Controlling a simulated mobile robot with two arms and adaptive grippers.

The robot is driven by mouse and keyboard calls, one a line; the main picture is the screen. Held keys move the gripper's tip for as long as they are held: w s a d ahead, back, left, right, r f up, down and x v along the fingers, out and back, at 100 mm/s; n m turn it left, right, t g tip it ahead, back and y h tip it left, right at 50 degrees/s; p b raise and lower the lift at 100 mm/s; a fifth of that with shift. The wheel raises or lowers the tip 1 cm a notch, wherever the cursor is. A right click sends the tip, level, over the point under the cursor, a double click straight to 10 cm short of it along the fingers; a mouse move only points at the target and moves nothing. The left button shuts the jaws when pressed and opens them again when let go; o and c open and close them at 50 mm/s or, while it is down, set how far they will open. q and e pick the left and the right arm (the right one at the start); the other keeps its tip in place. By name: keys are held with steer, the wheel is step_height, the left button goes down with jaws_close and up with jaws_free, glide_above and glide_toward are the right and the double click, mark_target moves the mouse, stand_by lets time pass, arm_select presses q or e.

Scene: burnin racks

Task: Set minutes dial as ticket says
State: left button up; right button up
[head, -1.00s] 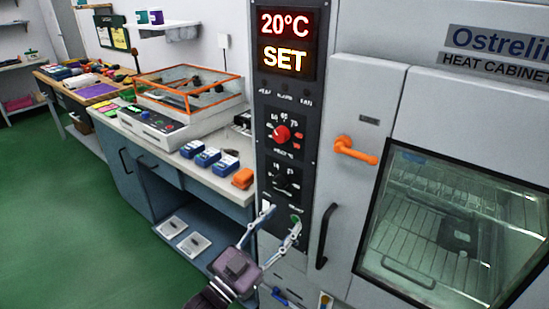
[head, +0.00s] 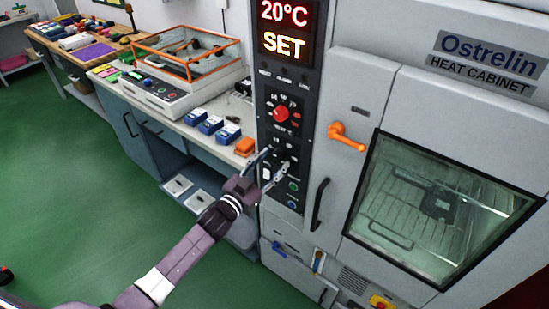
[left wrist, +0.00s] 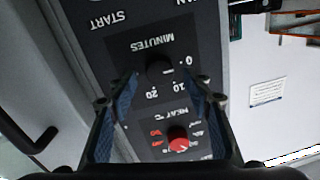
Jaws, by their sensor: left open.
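The black minutes dial (left wrist: 160,68) is on the dark control panel, under the word MINUTES, upside down in the left wrist view. Marks 0, 10 and 20 show around it; its exact pointer setting is hard to read. It also shows in the head view (head: 285,152), small and partly behind a finger. My left gripper (head: 271,164) is open in front of the panel. In the left wrist view its fingers (left wrist: 162,90) stand on either side of the dial, apart from it as far as I can tell. No ticket is legible. My right gripper is not in view.
The red heat dial (head: 281,114) sits just above the minutes dial. The display (head: 285,28) reads 20°C and SET. Green start button (head: 293,187) lies below. The orange door handle (head: 346,136) sticks out at right. An orange block (head: 245,147) lies on the counter at left.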

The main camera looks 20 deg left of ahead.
arm_select(q)
steer(key=shift+w+d, duration=0.2)
steer(key=shift+w, duration=0.45)
steer(key=c, duration=1.1)
steer(key=shift+c, duration=0.2)
steer(key=shift+m, duration=0.3)
steer(key=m+b, duration=0.1)
steer(key=m, duration=0.2)
steer(key=m+b, duration=0.1)
steer(key=m, duration=0.1)
steer(key=shift+f+m+b, duration=0.25)
steer(key=shift+m+b, duration=0.05)
steer(key=m+b, duration=0.2)
steer(key=m, duration=0.3)
steer(key=shift+d+m+h, duration=0.1)
steer(key=shift+m+h, duration=0.3)
